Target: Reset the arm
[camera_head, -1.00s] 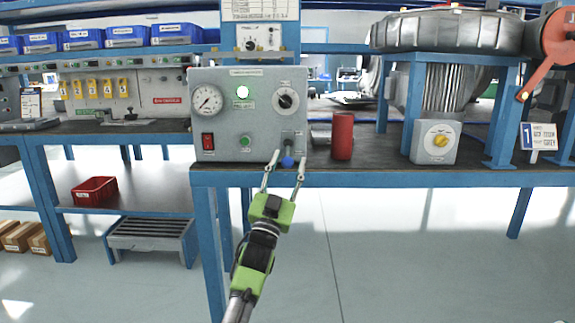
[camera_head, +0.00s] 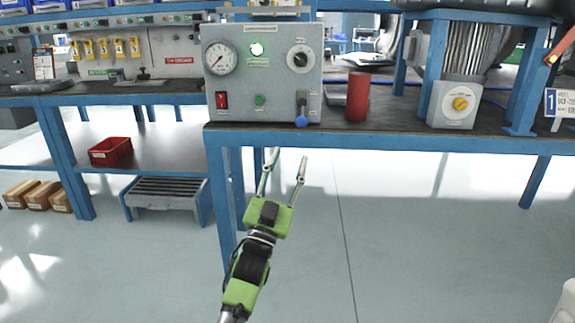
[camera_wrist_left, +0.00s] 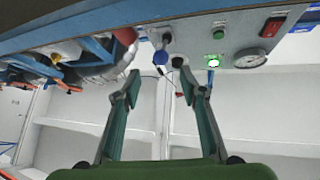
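My left gripper (camera_head: 284,172) is green and black with two thin grey fingers. It is open and empty, in front of and below the bench edge, apart from the control box (camera_head: 262,100). In the left wrist view its fingers (camera_wrist_left: 155,85) are spread, with the blue-tipped lever (camera_wrist_left: 160,57) beyond them. In the head view the lever (camera_head: 301,121) points down at the box's lower right. The box also carries a lit green lamp (camera_head: 257,49), a gauge (camera_head: 221,58), a black knob (camera_head: 300,59) and a red switch (camera_head: 221,100). My right gripper cannot be made out in these frames.
A red cylinder (camera_head: 358,97) and a grey box with a yellow knob (camera_head: 455,103) stand on the bench right of the control box. A red bin (camera_head: 110,152) sits on the lower left shelf. A step stool (camera_head: 165,196) stands on the floor. The floor ahead is clear.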

